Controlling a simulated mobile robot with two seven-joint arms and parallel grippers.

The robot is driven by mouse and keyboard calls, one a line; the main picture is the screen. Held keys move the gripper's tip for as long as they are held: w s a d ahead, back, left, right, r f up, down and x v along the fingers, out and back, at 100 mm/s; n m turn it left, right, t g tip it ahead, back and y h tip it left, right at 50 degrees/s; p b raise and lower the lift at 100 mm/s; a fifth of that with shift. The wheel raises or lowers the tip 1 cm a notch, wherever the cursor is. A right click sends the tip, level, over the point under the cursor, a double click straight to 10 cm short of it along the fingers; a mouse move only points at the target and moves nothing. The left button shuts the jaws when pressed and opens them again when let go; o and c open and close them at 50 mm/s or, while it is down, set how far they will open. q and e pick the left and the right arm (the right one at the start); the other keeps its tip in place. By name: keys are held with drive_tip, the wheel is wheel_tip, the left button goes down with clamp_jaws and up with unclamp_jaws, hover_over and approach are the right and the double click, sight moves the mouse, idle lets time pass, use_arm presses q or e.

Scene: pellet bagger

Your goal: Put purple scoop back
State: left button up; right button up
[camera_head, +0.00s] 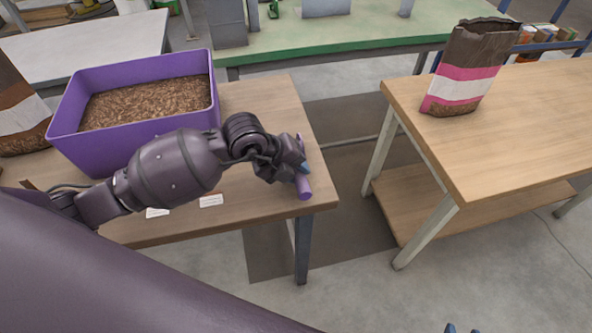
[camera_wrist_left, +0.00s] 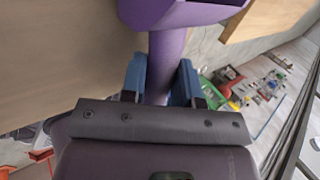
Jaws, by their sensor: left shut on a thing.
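The purple scoop (camera_head: 304,187) is at the right end of the left wooden table, partly hidden by my left gripper (camera_head: 302,168). In the left wrist view, the scoop's handle (camera_wrist_left: 166,62) lies between the blue fingers of the left gripper (camera_wrist_left: 162,82), and its wider head is at the top of the picture, partly cut off. My left gripper is shut on the handle. I cannot tell whether the scoop touches the table. In the head view, only blue tips at the bottom edge (camera_head: 462,329) may belong to my right gripper; its opening cannot be judged.
A purple bin (camera_head: 130,143) of brown pellets stands on the left table (camera_head: 262,98). A brown bag (camera_head: 18,112) is at its left. An open bag with a pink and white band (camera_head: 462,84) stands on the right table (camera_head: 520,130). A floor gap separates these tables.

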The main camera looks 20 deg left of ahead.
use_arm(q)
drive_tip(key=shift+f, duration=0.3)
drive_tip(key=shift+f, duration=0.15)
drive_tip(key=o, duration=1)
drive_tip(key=shift+s+a+r, duration=0.1)
drive_tip(key=shift+a+r, duration=0.05)
drive_tip(key=shift+r, duration=0.35)
drive_tip(key=p+v, duration=0.2)
drive_tip(key=v, duration=0.9)
drive_tip(key=shift+s+r, duration=0.1)
